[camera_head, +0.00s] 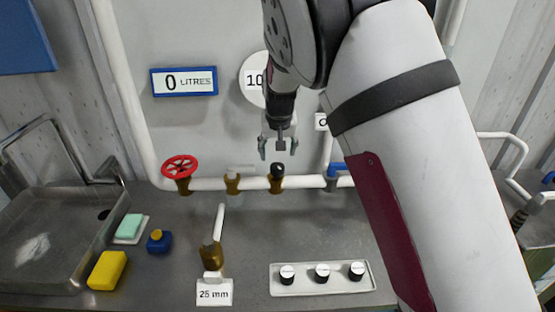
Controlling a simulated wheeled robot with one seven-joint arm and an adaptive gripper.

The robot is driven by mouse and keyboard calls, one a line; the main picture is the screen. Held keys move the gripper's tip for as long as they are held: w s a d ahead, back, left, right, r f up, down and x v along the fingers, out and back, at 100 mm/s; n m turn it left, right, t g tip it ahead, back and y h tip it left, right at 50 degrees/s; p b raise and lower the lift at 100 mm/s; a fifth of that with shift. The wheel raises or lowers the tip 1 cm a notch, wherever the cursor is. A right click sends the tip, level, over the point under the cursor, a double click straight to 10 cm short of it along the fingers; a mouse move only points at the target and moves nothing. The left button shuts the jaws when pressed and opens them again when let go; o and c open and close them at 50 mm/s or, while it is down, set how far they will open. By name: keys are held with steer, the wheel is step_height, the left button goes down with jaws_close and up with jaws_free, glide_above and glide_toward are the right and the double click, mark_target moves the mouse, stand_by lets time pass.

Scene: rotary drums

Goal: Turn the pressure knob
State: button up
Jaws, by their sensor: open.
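My gripper (278,148) points down in front of the wall, its two fingers apart and empty. Just below it, a small black knob (277,170) sits on a brass fitting on the white pipe. The fingertips appear above the knob; I cannot tell the gap in depth. Three black knobs with white faces, left (287,274), middle (322,272) and right (357,270), stand on a pale plate on the counter. No readable label says which knob is for pressure. A round white dial (253,78) reading "10" is partly hidden behind my arm.
A red handwheel (180,166), a pale-handled brass valve (233,182) and a blue-handled valve (337,169) share the pipe. The counter's (300,225) middle is clear.

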steer(key=shift+v, duration=1.65)
steer(key=s+d+r+y, duration=0.1)
steer(key=s+d+r, duration=0.5)
steer(key=s, duration=0.3)
steer(key=s+d+r+y, duration=0.1)
steer(key=s+d+r, duration=0.4)
steer(key=s+r, duration=0.25)
steer(key=s+d+h, duration=0.1)
steer(key=s+d, duration=0.1)
steer(key=s, duration=0.8)
steer(key=s+d+f+t+h+b, duration=0.1)
steer(key=s+d, duration=0.2)
steer(key=s, duration=0.7)
steer(key=shift+s+d+f, duration=0.15)
steer(key=shift+s+d, duration=0.2)
